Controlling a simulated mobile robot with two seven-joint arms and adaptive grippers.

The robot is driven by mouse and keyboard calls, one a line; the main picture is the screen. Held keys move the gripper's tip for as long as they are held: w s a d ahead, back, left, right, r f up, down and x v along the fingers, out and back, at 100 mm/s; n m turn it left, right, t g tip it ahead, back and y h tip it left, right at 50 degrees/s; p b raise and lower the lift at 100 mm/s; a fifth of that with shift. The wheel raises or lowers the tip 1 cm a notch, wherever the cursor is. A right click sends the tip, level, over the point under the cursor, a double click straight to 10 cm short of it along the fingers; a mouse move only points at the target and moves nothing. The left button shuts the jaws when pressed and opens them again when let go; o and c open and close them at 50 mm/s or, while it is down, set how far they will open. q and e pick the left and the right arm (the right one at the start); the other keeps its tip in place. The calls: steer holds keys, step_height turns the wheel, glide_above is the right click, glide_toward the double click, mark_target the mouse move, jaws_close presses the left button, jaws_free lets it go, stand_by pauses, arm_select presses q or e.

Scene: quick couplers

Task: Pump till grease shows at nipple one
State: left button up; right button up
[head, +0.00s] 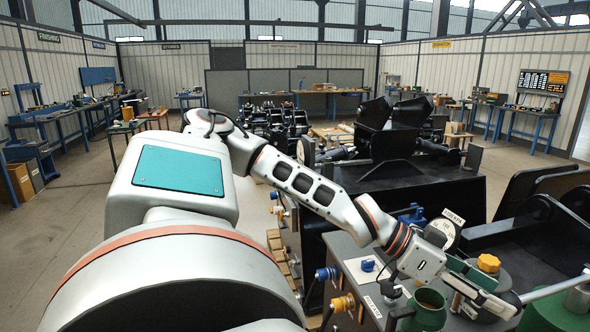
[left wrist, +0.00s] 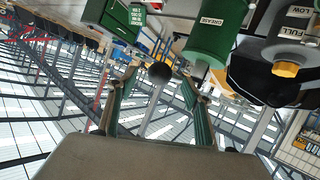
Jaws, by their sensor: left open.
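My left gripper (head: 507,298) is over the bench at the lower right in the head view. In the left wrist view my left gripper (left wrist: 160,76) has its two green-lined fingers apart. A pale rod with a black ball knob (left wrist: 160,72) shows between them; whether they touch it I cannot tell. A green cylinder labelled GREASE (left wrist: 209,34) is beyond the fingers. Blue (head: 326,273) and yellow (head: 343,303) fittings stick out of the bench's left side; which is nipple one I cannot read. No grease is visible there. My right gripper is out of view.
A dial gauge (head: 440,234) stands behind my wrist. A yellow cap (head: 488,263) sits close beside the gripper. A green pot (head: 429,309) stands at the bench front. Dark machinery (head: 400,195) fills the space behind the bench. Open floor (head: 60,240) lies to the left.

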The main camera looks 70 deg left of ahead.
arm_select(q)
steer(key=v, duration=0.4)
steer(key=shift+s+a+r, duration=0.15)
steer(key=shift+s+a, duration=0.05)
stand_by(0.6)
